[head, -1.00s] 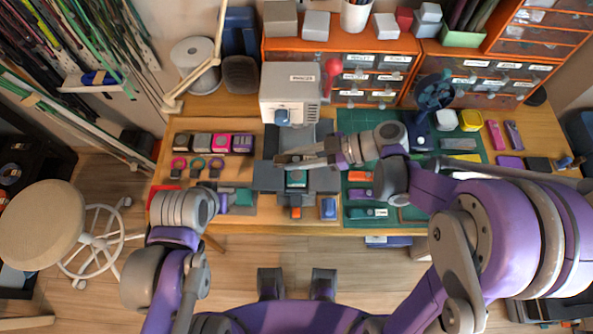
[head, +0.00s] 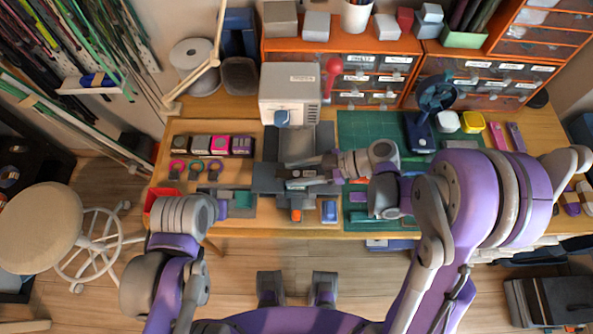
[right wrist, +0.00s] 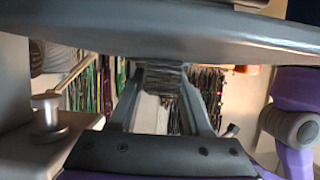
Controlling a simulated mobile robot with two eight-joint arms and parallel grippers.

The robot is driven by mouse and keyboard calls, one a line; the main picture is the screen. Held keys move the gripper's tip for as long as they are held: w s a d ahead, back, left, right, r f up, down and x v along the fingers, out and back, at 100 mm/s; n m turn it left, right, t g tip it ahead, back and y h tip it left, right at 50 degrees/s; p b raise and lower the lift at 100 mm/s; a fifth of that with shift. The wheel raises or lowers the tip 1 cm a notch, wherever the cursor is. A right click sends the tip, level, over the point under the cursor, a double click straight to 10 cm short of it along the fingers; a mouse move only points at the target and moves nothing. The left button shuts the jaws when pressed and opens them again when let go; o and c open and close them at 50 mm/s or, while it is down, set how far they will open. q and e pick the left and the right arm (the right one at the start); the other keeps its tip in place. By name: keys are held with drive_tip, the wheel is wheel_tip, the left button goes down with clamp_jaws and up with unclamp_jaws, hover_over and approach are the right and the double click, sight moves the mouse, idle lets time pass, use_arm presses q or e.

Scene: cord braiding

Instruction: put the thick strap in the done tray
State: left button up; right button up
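My right gripper (head: 296,173) is over the dark bed of the machine in the middle of the bench. Its two fingers stand apart, with a dark patch between them. In the right wrist view the fingers (right wrist: 164,95) flank a dark, ribbed thing (right wrist: 165,78) near their tips; I cannot tell whether they touch it or whether it is the thick strap. I cannot identify the done tray for sure; a red tray (head: 157,202) sits at the left end.
The white machine (head: 290,92) stands behind the right gripper. A blue piece (head: 329,211) lies at the front. Orange drawers (head: 372,78) line the back. A stool (head: 38,228) stands left.

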drive_tip(key=shift+o, duration=0.7)
